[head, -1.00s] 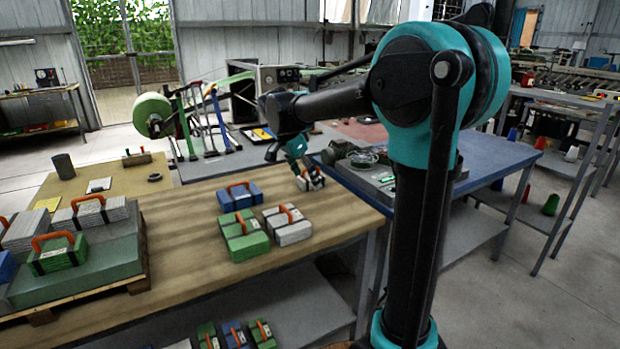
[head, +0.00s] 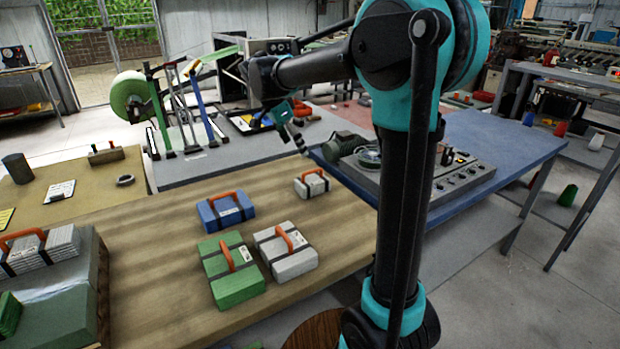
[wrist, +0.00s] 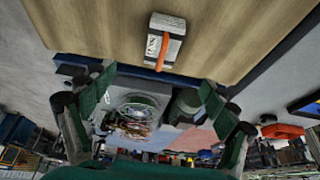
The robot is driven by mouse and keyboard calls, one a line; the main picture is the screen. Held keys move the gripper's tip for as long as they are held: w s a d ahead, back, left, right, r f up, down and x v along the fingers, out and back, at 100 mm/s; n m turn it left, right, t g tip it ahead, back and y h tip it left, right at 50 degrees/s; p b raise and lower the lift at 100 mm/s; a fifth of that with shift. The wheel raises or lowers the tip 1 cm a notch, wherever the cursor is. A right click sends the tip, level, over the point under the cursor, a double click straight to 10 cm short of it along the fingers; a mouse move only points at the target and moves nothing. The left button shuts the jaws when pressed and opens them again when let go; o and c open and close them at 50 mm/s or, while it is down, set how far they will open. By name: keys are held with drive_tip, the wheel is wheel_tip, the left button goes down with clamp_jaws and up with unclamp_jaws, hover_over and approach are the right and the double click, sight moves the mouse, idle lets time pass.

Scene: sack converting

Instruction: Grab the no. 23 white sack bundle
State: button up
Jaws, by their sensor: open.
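A small white sack bundle (head: 318,188) with an orange handle and dark straps lies on the wooden table near its back right edge. It also shows in the wrist view (wrist: 175,48), top centre, with a label too small to read. A larger white bundle (head: 292,262) lies nearer, beside a green bundle (head: 235,287). I cannot tell which white bundle is no. 23. My gripper (head: 299,140) is open and empty, above and behind the small white bundle in the head view, apart from it. In the wrist view its fingers (wrist: 157,98) are spread wide, below the bundle.
A blue bundle (head: 226,214) lies left of the small white one. A stack at the left carries another white bundle (head: 42,254). Behind, a blue table (head: 490,147) holds a grey machine (head: 450,185). Bare table (head: 150,215) lies left of the blue bundle.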

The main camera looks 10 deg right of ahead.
sight(312, 180)
drive_tip(key=x, duration=1.1)
drive_tip(key=w+x, duration=0.1)
drive_tip(key=x, duration=0.5)
drive_tip(key=shift+d+f, duration=0.1)
drive_tip(key=shift+d, duration=0.1)
drive_tip(key=c, duration=1.3)
